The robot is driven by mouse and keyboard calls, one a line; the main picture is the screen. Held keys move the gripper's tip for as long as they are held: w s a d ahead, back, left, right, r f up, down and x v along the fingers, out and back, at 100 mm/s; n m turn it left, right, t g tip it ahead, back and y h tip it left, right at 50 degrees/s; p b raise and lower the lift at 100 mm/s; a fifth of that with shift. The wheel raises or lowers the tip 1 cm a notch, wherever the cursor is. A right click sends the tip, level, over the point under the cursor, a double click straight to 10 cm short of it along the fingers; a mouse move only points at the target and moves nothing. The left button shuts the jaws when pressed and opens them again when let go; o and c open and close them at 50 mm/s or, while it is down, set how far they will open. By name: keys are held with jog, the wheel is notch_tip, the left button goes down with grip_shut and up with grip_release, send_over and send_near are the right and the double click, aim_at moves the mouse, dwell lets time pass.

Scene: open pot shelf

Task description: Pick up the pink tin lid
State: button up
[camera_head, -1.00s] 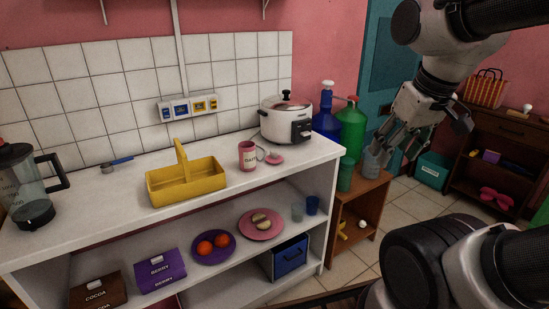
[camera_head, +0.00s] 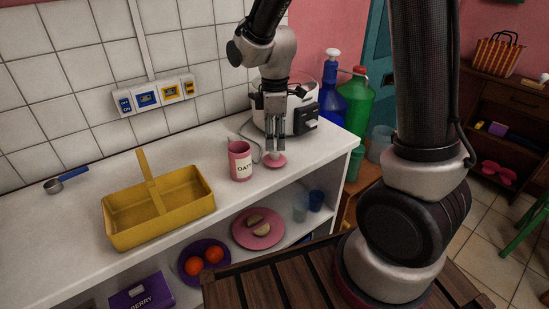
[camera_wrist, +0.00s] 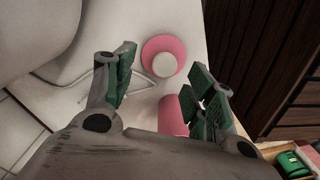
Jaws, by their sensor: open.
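The pink tin lid (camera_head: 275,161), a small disc with a pale round knob, lies flat on the white counter. My gripper (camera_head: 275,148) points down just above it, with open, empty fingers. In the wrist view the lid (camera_wrist: 157,45) shows whole, ahead of and partly between the spread fingertips (camera_wrist: 164,68). I cannot tell whether a finger touches the knob. The pink tin (camera_head: 240,161) with a white label stands just left of the lid; its side also shows in the wrist view (camera_wrist: 172,116).
The rice cooker (camera_head: 294,108) stands close behind my gripper, its cord lying behind the tin. A yellow caddy (camera_head: 160,218) stands left of the tin. The counter's front edge (camera_head: 318,163) is near the lid. The shelf below holds a pink plate (camera_head: 242,239) and cups.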

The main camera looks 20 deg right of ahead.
aim_at(275, 150)
jog(key=f, duration=0.4)
jog(key=shift+s+a+f, duration=0.1)
jog(key=shift+s+f, duration=0.15)
jog(key=shift+f, duration=0.15)
jog(key=shift+c, duration=0.3)
jog(key=c, duration=1.1)
